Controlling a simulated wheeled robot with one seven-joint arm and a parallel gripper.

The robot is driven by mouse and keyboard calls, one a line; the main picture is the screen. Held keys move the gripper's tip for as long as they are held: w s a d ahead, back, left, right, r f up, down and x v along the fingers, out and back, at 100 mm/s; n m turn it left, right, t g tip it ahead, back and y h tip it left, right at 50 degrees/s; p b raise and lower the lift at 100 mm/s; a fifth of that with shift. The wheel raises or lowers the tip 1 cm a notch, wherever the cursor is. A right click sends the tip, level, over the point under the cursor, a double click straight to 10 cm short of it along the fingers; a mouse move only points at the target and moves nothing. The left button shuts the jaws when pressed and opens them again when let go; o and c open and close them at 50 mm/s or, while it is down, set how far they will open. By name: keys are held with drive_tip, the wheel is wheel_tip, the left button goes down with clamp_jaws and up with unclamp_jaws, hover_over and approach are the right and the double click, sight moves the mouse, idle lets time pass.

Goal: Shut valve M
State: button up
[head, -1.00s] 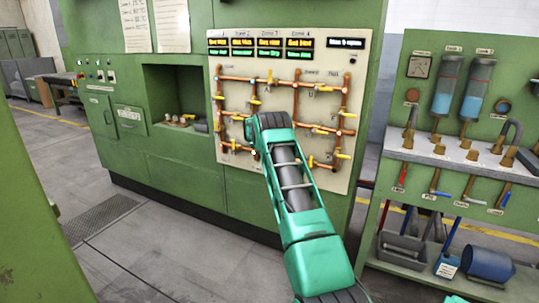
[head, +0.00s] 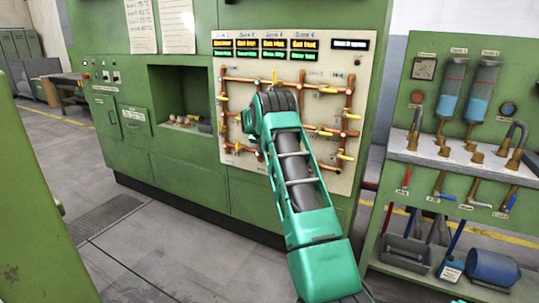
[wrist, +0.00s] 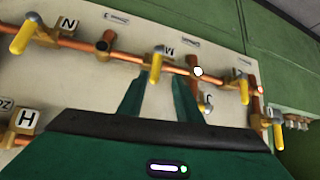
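Valve M has a yellow lever (wrist: 156,68) in the middle of the wrist view, with its label "M" (wrist: 169,50) just right of it. The lever lies roughly crosswise to its copper pipe. My gripper (wrist: 161,83) is open, its two green fingers pointing at the panel, one on each side of the lever's lower end as seen here. No contact is visible. In the head view my arm (head: 296,170) reaches to the pipe panel (head: 232,175) and hides the gripper and part of the panel; I cannot pick out valve M there.
Valve N (wrist: 22,38) is up left, label H (wrist: 27,120) at lower left, and another yellow lever (wrist: 244,87) to the right in the wrist view. A bench with brown fittings and blue cylinders (head: 480,92) stands right of the panel. The floor (head: 150,235) at left is clear.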

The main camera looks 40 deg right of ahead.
drive_tip(key=shift+v, duration=1.7)
drive_tip(key=s+a+r+n+g+y, duration=0.1)
drive_tip(key=s+a+r+y, duration=0.1)
drive_tip(key=s+a+r, duration=0.6)
drive_tip(key=s+a+r+n+g+y, duration=0.1)
drive_tip(key=s+a+r, duration=0.2)
drive_tip(key=s+a, duration=0.9)
drive_tip(key=s+a+f+n+g+y, duration=0.1)
drive_tip(key=s+a, duration=0.5)
drive_tip(key=s, duration=0.6)
drive_tip(key=s+a+f+n+y, duration=0.1)
drive_tip(key=s+a+f+y, duration=0.1)
drive_tip(key=s+a, duration=0.5)
drive_tip(key=s+a+f+n+g+y, duration=0.1)
drive_tip(key=s+a, duration=0.6)
drive_tip(key=s, duration=1)
drive_tip(key=shift+s+a+f+g+y, duration=0.2)
drive_tip(key=shift+s+f+g+y, duration=0.1)
drive_tip(key=shift+s+y, duration=0.15)
